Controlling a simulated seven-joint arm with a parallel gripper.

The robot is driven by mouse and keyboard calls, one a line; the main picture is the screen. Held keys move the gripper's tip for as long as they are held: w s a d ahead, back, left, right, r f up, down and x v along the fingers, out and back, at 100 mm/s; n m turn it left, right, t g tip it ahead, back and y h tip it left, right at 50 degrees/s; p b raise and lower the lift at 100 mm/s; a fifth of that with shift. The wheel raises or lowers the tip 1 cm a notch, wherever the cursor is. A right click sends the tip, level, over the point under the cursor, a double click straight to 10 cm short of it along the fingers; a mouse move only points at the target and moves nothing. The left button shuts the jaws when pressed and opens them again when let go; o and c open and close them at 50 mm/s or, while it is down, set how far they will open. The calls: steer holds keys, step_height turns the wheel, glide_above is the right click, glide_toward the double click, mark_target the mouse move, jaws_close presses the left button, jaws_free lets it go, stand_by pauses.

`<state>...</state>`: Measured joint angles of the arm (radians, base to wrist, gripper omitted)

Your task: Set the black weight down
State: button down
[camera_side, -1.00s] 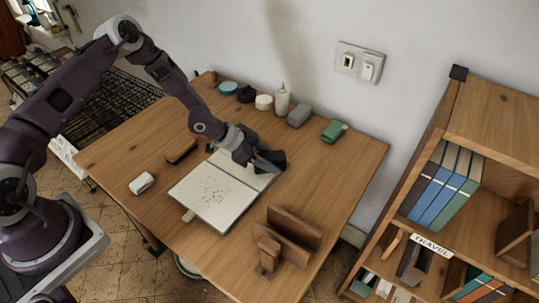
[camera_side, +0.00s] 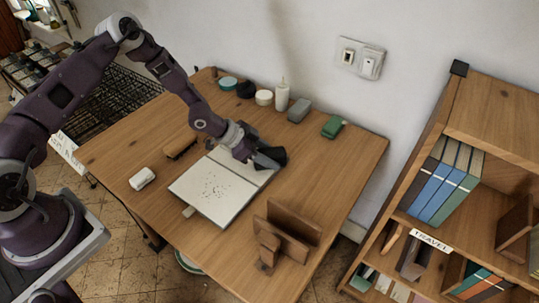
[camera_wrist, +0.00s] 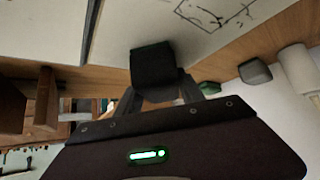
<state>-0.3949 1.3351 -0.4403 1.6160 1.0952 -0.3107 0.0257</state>
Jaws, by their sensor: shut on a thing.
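The black weight (camera_side: 276,154) is a dark block held in my gripper (camera_side: 262,160), at the far right corner of an open book (camera_side: 217,192) on the wooden table. In the wrist view the black weight (camera_wrist: 158,68) sits between the fingertips of my gripper (camera_wrist: 157,92), which is shut on it. The open book's pale pages (camera_wrist: 140,22) show beyond the weight, with dark line marks on one page. I cannot tell whether the weight touches the book or the table.
A wooden stand (camera_side: 292,230) is at the table's (camera_side: 345,170) near right. A white block (camera_side: 142,179) and a brown brush-like block (camera_side: 180,147) lie left of the book. Along the back are several jars, a white bottle (camera_side: 282,97), a grey block (camera_side: 298,111) and a green block (camera_side: 332,127). A bookshelf (camera_side: 425,215) stands right.

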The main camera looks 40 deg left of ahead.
steer(key=c, duration=0.6)
jaws_free()
steer(key=shift+c, duration=0.2)
steer(key=shift+s, duration=0.1)
steer(key=v, duration=0.7)
